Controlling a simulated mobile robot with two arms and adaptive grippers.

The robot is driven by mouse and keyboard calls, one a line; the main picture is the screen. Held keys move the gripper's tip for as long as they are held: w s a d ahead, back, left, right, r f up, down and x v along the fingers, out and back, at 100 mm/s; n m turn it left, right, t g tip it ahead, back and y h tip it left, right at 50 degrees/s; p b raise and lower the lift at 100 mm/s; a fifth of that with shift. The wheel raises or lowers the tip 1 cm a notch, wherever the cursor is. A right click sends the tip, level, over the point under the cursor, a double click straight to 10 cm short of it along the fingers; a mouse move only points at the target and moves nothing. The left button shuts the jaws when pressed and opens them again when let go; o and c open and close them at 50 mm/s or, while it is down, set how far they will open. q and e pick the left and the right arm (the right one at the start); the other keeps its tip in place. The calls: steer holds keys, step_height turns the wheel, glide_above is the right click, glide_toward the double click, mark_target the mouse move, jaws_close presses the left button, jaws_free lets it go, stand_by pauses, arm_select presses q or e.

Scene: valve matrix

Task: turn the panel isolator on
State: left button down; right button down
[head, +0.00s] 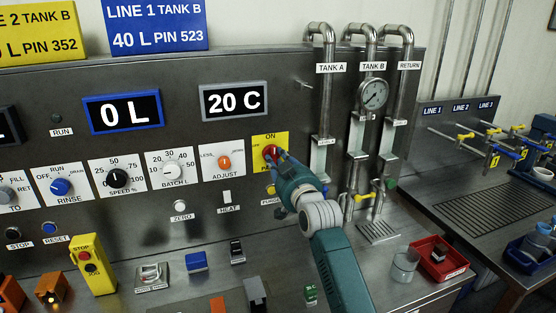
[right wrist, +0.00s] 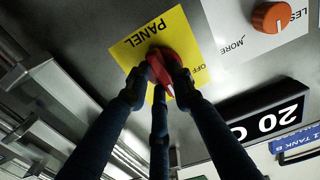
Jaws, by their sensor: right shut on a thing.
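The panel isolator is a red rotary handle (head: 270,151) on a yellow plate (head: 283,138), right of the orange ADJUST knob. ON is printed at the plate's top and OFF at its left. My right gripper (head: 275,158) reaches it from the lower right. In the right wrist view, the gripper (right wrist: 157,82) has its dark fingers closed around the red handle (right wrist: 158,66). A white mark on the handle points away from the word PANEL, roughly to the side of the plate where ON is printed. Fingers hide part of the handle. My left gripper is not in view.
The orange ADJUST knob (head: 224,162) is just left of the plate. Pipes with a pressure gauge (head: 373,94) rise to the right. A HEAT switch (head: 227,197) is below left. A glass beaker (head: 405,264) and a red tray (head: 439,260) stand on the bench.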

steer(key=c, duration=1.5)
jaws_free()
steer(key=shift+s, duration=0.1)
steer(key=v, duration=1.2)
steer(key=shift+f, duration=0.1)
